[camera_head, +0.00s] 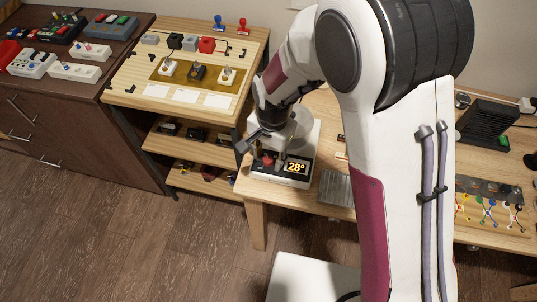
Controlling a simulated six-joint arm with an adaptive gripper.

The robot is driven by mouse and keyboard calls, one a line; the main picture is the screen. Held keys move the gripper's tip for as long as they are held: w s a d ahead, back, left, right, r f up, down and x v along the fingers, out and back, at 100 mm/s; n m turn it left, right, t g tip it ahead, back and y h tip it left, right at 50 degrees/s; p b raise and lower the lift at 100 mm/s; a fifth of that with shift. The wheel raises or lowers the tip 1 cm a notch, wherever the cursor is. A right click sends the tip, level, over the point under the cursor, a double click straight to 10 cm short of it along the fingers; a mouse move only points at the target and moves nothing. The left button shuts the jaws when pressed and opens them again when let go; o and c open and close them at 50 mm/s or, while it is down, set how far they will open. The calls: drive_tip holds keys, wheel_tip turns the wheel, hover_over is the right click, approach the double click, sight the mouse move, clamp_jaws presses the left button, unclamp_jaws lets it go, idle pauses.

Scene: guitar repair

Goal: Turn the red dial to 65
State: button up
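A white device (279,181) with a black front panel stands at the left front corner of the wooden table. Its lit display (296,168) reads 28°. The red dial (267,158) sits on the panel to the left of the display and is partly hidden. My gripper (266,152) points down from above, with its fingers at or just over the red dial. The fingers are small and dark here, and I cannot tell whether they touch or grip the dial.
My arm covers much of the table (330,215). A ribbed grey block (336,188) lies right of the device. A black finned unit (487,125) and a strip with coloured knobs (490,208) are farther right. A wooden shelf unit (190,75) with switches stands left, across a gap.

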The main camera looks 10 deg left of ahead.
sight(272, 162)
drive_tip(key=shift+r, duration=0.1)
wheel_tip(272, 162, up, 12)
drive_tip(key=shift+d, duration=0.35)
idle(0.6)
drive_tip(key=shift+s+n, duration=0.15)
drive_tip(key=shift+n, duration=0.15)
idle(0.4)
drive_tip(key=s+d+r+n+t, duration=0.1)
drive_tip(key=s+d+r, duration=0.3)
drive_tip(key=d, duration=0.5)
drive_tip(key=s+d+r+n+t, duration=0.1)
drive_tip(key=s+d+r+t, duration=0.1)
drive_tip(key=s+d+r, duration=0.3)
drive_tip(key=s+d+r+n+t, duration=0.1)
drive_tip(key=s+d+r, duration=0.4)
drive_tip(key=d, duration=0.8)
drive_tip(key=shift+r+t+h, duration=0.3)
drive_tip(key=shift+r+t, duration=0.25)
drive_tip(key=shift+t, duration=0.15)
